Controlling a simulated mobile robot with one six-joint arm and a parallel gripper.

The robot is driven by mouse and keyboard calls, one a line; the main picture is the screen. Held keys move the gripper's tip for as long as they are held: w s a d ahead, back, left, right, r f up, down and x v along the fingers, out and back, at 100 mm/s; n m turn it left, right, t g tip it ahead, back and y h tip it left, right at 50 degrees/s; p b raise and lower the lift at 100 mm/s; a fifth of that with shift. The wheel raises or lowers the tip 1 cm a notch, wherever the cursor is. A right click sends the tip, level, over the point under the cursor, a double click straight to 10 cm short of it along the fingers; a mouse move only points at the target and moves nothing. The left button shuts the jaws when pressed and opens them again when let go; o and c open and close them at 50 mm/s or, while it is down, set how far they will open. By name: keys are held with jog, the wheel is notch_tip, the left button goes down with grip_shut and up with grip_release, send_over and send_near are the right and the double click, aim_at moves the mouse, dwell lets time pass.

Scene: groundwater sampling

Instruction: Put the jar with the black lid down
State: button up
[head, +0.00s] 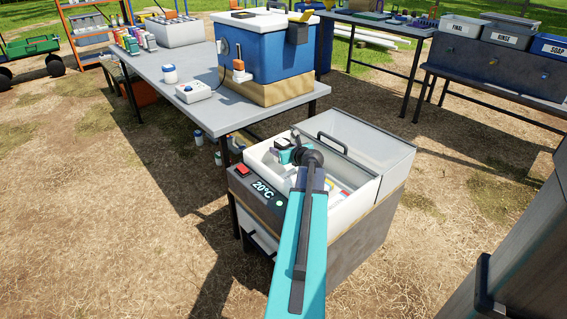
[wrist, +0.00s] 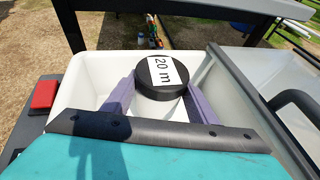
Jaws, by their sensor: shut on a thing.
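The jar with the black lid (wrist: 161,92) is in the wrist view, with a white "20 m" label on top of its lid. My gripper (wrist: 160,104) is shut on it, with a purple finger on each side. The jar is over or inside the left compartment of the white-lined box (wrist: 82,70). I cannot tell whether its base touches the floor of that compartment. In the head view the box (head: 366,184) stands open with a "20°C" display, and my arm hides most of the gripper and jar.
A red button (wrist: 44,94) is on the box's left edge. A grey table (head: 150,66) with a blue cooler (head: 268,50) stands behind. Washing bins (head: 505,36) are at the back right.

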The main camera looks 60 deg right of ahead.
dwell(0.3)
jog(key=shift+f+b, duration=0.9)
jog(key=shift+f, duration=1.6)
jog(key=shift+f, duration=0.1)
jog(key=o, duration=1.3)
jog(key=shift+s+a, duration=0.1)
jog(key=shift+p+v, duration=1.15)
jog(key=shift+v, duration=4.8)
